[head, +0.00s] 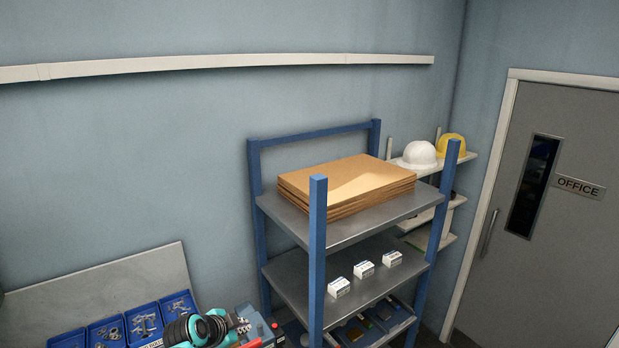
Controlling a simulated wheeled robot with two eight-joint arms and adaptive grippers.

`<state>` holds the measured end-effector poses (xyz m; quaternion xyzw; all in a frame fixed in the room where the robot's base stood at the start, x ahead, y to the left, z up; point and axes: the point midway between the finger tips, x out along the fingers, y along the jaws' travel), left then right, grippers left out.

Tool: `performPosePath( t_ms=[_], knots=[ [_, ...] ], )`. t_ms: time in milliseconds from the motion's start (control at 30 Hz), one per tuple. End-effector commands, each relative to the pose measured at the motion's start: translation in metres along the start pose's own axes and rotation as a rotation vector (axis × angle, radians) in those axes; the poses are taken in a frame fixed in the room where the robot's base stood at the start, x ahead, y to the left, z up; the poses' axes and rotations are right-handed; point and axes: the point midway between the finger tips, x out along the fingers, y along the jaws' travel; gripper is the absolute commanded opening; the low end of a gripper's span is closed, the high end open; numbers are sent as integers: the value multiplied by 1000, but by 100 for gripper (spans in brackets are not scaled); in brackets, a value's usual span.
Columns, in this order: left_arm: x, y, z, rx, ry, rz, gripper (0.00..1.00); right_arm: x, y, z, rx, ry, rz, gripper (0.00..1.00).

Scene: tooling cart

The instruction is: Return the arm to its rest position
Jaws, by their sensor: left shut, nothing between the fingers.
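My left arm shows at the bottom edge, left of centre, as teal and black parts. My left gripper (242,325) is at its right end, small in the picture. It is shut with nothing held. It is in front of the shelf rack's left side and to the right of the blue bins. The lower part of the arm is cut off by the picture's edge. My right gripper is not in view.
Blue bins (105,333) of metal parts stand at lower left before a grey panel (110,288). A blue-framed rack (318,225) holds cardboard sheets (345,185) and small white boxes (364,269). A grey office door (560,220) is at right.

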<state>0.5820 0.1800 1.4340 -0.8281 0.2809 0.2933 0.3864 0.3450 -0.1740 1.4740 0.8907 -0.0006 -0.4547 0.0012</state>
Motion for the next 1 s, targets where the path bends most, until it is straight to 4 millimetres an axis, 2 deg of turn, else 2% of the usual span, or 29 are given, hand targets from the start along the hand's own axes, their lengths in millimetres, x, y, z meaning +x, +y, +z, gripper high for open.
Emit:
performPosePath(
  t_ms=[267, 467, 633, 800, 1000],
  knots=[
    [-31, 15, -5, -123, -35, 5, 0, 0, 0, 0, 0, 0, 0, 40],
    [-65, 34, -6, -270, -77, 0, 0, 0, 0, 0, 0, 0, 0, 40],
    [-108, 66, -1, -466, -131, -19, 0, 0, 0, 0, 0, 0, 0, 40],
    [-148, 101, 14, -690, -187, -63, 0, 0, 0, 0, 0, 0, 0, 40],
    [-175, 131, 34, -884, -225, -119, 0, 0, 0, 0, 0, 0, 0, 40]
  ],
)
